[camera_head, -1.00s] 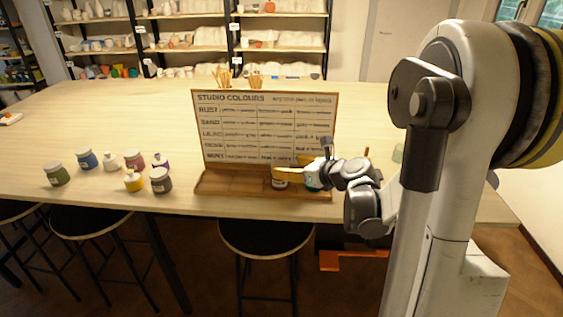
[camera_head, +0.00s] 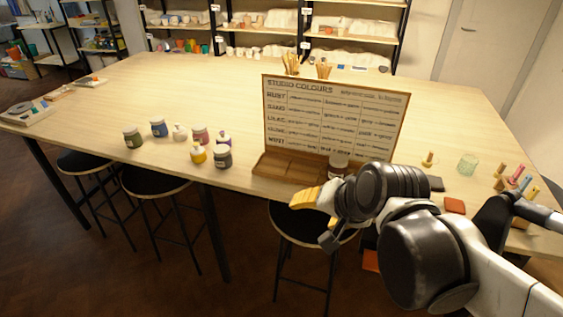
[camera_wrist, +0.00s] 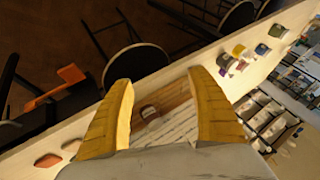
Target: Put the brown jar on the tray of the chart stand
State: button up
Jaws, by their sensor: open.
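The chart stand (camera_head: 335,115), a board headed "STUDIO COLOURS", stands upright near the table's front edge. Its wooden tray (camera_head: 285,165) runs along its foot. A small brown jar with a pale label (camera_head: 338,163) stands upright on the tray, towards its right part, partly behind my arm. In the wrist view the jar (camera_wrist: 149,112) shows beyond and between my fingers, apart from them. My gripper (camera_head: 303,198) has yellow fingers. It is open and empty, in front of the tray; the fingers (camera_wrist: 160,80) are spread wide in the wrist view.
Several other paint jars, including a yellow one (camera_head: 198,154) and a dark grey one (camera_head: 223,157), stand left of the stand. A glass (camera_head: 468,163) and coloured pegs (camera_head: 518,178) are at the right. Stools (camera_head: 300,222) stand under the front edge.

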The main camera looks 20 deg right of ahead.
jog(key=shift+s+a+r+n+h, duration=0.1)
jog(key=shift+s+a+n+h, duration=0.1)
jog(key=shift+s+n, duration=0.8)
jog(key=shift+s+a+r+n+h, duration=0.15)
jog(key=shift+s+n, duration=0.3)
jog(key=shift+n, duration=1)
jog(key=shift+s+a+f+n+h, duration=0.1)
jog(key=shift+s+a+n+h, duration=0.15)
jog(key=shift+s+n, duration=0.75)
